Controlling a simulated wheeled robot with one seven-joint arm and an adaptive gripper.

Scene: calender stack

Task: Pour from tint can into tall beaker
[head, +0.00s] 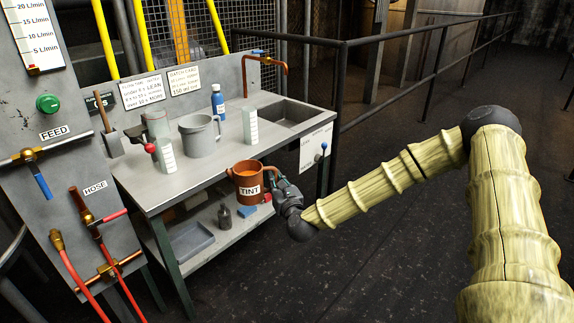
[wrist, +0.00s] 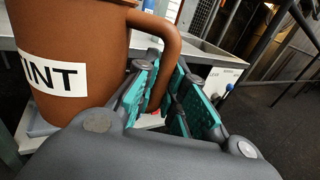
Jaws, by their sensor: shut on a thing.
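The tint can (head: 245,184) is a brown-orange mug-shaped can with a white TINT label and orange liquid showing at its top. My gripper (head: 277,185) is shut on the can's handle and holds it upright in front of the bench's front edge. In the wrist view the can (wrist: 95,35) fills the left side, and my gripper (wrist: 168,100) has its teal pads around the handle. I cannot tell which is the tall beaker.
A grey jug (head: 200,136) stands between the beakers on the bench (head: 185,185). A blue bottle (head: 218,102) is behind it, and a sink (head: 290,113) with a copper tap is at right. A lower shelf (head: 235,235) holds a tray and small items. A railing (head: 339,120) stands beyond.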

